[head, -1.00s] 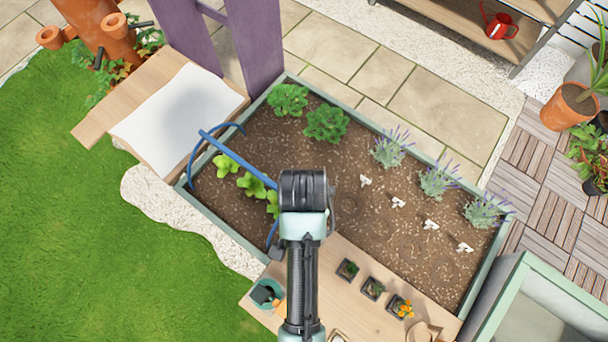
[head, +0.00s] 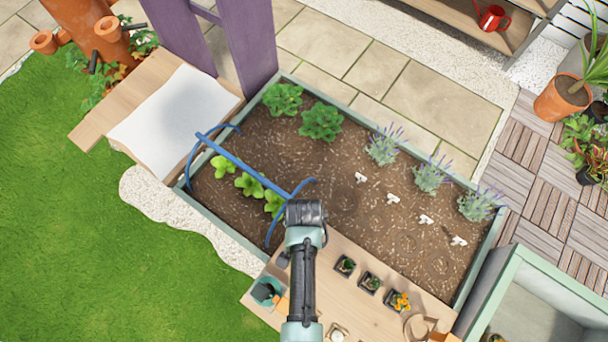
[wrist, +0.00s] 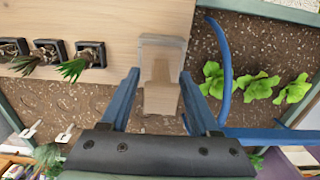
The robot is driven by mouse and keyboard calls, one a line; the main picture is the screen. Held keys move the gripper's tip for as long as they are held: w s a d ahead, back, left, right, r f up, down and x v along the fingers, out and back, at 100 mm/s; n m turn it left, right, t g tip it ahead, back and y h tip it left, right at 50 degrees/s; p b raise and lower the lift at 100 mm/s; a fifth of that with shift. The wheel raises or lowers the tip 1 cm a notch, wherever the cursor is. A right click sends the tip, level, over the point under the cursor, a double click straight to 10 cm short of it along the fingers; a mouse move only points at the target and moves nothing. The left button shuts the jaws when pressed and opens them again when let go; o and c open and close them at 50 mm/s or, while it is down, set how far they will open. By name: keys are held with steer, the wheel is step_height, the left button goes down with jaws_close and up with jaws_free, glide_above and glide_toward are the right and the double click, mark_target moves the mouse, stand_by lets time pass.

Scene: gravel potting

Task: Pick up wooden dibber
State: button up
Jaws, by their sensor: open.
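My gripper (wrist: 160,73) is open in the wrist view, its two blue fingers apart with nothing held. Between and beyond the fingertips shows a pale, wood-toned, partly see-through block-like piece (wrist: 160,100) at the bench edge. I cannot tell whether it is the wooden dibber or how far below the fingers it lies. In the head view my gripper (head: 305,212) is over the bed's near side, and its fingers are hidden. I cannot clearly make out a dibber there.
The wooden bench (head: 318,285) carries potted seedlings (head: 371,283) and a green pot (head: 267,290). A blue hoop frame (head: 245,172) stands over the bed's lettuces, close to my gripper. White markers (head: 393,199) and lavender (head: 430,177) stand at the right.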

steer(key=shift+w+f, duration=0.1)
steer(key=shift+f, duration=0.75)
jaws_close()
steer(key=shift+r, duration=0.2)
